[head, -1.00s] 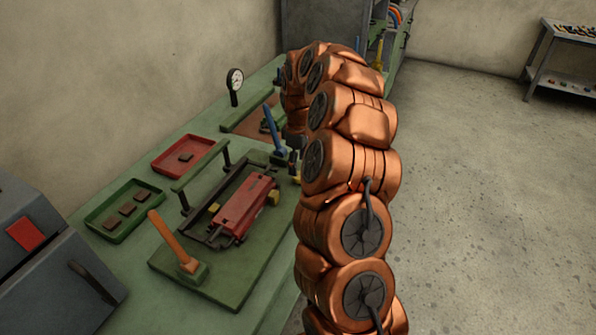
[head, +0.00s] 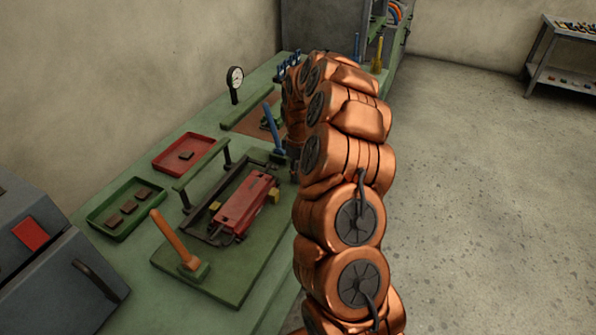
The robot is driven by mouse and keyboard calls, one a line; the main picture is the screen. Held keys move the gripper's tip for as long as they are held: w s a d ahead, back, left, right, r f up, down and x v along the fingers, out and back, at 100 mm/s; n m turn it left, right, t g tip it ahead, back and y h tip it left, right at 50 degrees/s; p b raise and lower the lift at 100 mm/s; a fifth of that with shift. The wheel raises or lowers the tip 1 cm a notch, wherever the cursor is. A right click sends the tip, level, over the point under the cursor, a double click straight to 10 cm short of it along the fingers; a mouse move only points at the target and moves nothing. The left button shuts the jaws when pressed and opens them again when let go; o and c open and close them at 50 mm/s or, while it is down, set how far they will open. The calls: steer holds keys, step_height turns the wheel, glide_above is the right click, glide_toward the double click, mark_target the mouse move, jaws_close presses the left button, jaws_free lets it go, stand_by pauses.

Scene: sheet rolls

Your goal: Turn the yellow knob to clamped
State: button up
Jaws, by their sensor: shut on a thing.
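My gripper (head: 293,160) shows only as a small dark shape at the left edge of my copper arm, low beside the right edge of the green fixture plate (head: 215,285). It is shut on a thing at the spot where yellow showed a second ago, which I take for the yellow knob. My arm and gripper now hide that knob, so its setting cannot be told. The red block (head: 240,203) lies on the fixture, with a small yellow block (head: 274,196) at its right and another yellow piece (head: 214,206) at its left.
A blue lever (head: 273,128) stands close left of my gripper, and an orange lever (head: 172,238) at the plate's front. A red tray (head: 165,160), a green tray (head: 96,217) and a dial gauge (head: 234,84) stand on the bench.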

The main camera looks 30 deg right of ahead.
steer(key=c, duration=0.3)
steer(key=shift+f+m+b, duration=0.15)
steer(key=shift+m+b, duration=0.15)
steer(key=shift+b, duration=0.2)
steer(key=m+b, duration=0.2)
steer(key=b, duration=0.1)
steer(key=shift+f+m, duration=0.2)
steer(key=shift+m, duration=0.1)
steer(key=m+b, duration=0.3)
steer(key=b, duration=0.1)
steer(key=shift+m, duration=0.3)
steer(key=m+b, duration=0.4)
steer(key=m, duration=0.1)
steer(key=shift+r, duration=0.15)
steer(key=m+b, duration=0.3)
steer(key=m, duration=0.3)
steer(key=shift+r, duration=0.15)
